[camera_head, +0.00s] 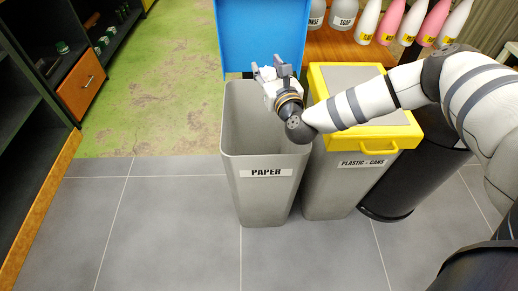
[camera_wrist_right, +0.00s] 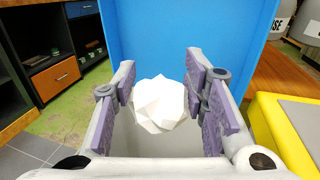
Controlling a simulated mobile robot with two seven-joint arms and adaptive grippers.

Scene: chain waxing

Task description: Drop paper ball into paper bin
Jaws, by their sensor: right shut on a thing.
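The paper bin (camera_head: 263,173) is a grey bin labelled PAPER, with its blue lid (camera_head: 262,35) raised upright at the back. My right gripper (camera_head: 274,72) is over the bin's opening, near its back right side. In the right wrist view, the white faceted paper ball (camera_wrist_right: 160,103) sits between the purple finger pads of my right gripper (camera_wrist_right: 168,100), which is shut on it. The blue lid stands behind the ball there. The ball is hard to make out in the head view. My left gripper is not in view.
A grey bin with a yellow-rimmed lid (camera_head: 406,131), labelled PLASTIC - CANS, stands right beside the paper bin. A black bin (camera_head: 388,201) is further right. Bottles (camera_head: 412,22) stand on a wooden surface behind. Shelves with an orange drawer (camera_head: 79,84) are at left. The tiled floor at front left is clear.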

